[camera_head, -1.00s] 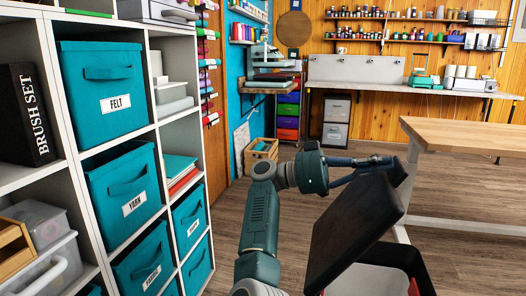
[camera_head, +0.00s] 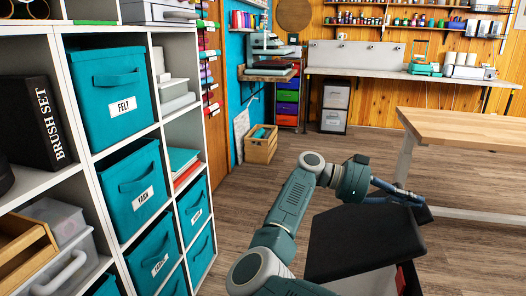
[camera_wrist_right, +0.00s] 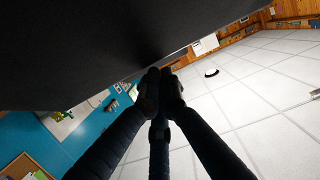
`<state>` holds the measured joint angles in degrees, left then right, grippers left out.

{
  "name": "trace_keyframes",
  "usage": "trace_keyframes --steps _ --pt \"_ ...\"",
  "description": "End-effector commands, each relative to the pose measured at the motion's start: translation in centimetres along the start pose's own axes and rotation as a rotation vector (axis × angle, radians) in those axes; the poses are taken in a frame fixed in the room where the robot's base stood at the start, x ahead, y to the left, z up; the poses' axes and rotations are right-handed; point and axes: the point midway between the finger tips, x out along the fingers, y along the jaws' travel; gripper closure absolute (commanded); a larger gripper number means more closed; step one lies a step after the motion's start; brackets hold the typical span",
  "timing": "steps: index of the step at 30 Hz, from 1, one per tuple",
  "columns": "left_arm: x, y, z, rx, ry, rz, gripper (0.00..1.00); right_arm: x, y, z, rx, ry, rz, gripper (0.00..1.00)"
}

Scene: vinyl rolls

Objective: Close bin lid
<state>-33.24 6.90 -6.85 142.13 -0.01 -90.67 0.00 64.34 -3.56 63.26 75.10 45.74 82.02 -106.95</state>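The bin lid (camera_head: 365,241) is a dark, flat panel at the lower right of the head view, tilted a little above the bin. Part of the bin (camera_head: 408,281), dark with a pale and red part, shows beneath its right side. My right gripper (camera_head: 410,196) is at the lid's far edge. In the right wrist view the lid (camera_wrist_right: 100,45) fills the top as a dark surface. The fingertips of my right gripper (camera_wrist_right: 160,77) are together at its edge, with nothing visible between them; contact is hard to tell. My left gripper is out of view.
A white shelf unit (camera_head: 175,128) with teal bins stands at the left. A wooden table (camera_head: 470,131) is at the right, beyond the lid. A wooden crate (camera_head: 261,149) sits on the floor at the back. The wood floor between is clear.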

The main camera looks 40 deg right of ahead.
Motion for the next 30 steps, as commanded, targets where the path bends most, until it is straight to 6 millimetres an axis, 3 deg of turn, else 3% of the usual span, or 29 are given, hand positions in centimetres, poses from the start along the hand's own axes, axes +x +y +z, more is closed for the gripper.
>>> trace_keyframes --steps 2,12,18,23,30 --pt "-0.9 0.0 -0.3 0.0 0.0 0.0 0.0 0.9 0.0 0.3 0.0 -0.036 0.002 1.0" --pt "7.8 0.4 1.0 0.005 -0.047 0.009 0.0 5.2 0.1 4.4 0.001 -0.22 0.004 1.0" --pt "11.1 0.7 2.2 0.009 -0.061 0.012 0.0 7.7 0.0 7.7 0.002 -0.345 0.003 1.0" --pt "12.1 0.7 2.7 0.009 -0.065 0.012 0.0 9.5 0.1 11.0 -0.004 -0.354 0.002 1.0" --pt "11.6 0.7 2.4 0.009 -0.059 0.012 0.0 11.0 0.0 14.5 -0.002 -0.355 0.001 1.0"
